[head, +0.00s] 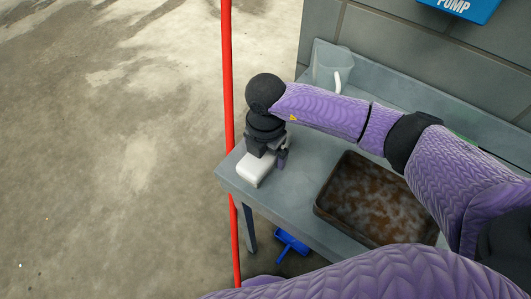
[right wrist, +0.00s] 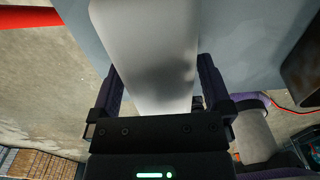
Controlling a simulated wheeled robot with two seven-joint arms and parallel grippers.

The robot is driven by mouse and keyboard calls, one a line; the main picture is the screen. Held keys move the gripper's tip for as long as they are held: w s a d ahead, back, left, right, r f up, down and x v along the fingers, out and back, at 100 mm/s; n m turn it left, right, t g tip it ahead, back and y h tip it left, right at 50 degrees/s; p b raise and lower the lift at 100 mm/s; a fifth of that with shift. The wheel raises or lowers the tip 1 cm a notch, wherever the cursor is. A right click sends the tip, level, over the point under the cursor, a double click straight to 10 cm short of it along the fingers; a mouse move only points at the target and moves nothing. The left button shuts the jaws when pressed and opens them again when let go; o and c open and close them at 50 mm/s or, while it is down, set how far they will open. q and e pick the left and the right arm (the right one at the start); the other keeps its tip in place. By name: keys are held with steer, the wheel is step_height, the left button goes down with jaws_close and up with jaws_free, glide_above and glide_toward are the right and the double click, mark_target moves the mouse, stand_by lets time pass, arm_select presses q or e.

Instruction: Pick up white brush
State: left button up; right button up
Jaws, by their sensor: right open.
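The white brush (head: 253,170) lies near the left end of the grey table, its top a smooth pale block; I cannot see bristles. My right gripper (head: 268,157) points down over it. In the right wrist view the brush (right wrist: 145,40) sits between the two dark fingers of my right gripper (right wrist: 160,82). The fingers are apart, one on each side of it, with a gap visible on at least the right side. I cannot tell how far down the fingers reach. My left gripper does not show.
The grey table (head: 308,160) also holds a dark tray (head: 330,215) with brown contents and a grey container (head: 322,62) with a pale handle against the wall. A red pole (head: 229,110) stands at the table's left edge. A blue object (head: 291,241) is below.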

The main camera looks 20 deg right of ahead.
steer(key=c, duration=1.1)
step_height(320, 180, up, 10)
steer(key=shift+r+p, duration=0.1)
steer(key=shift+p, duration=0.9)
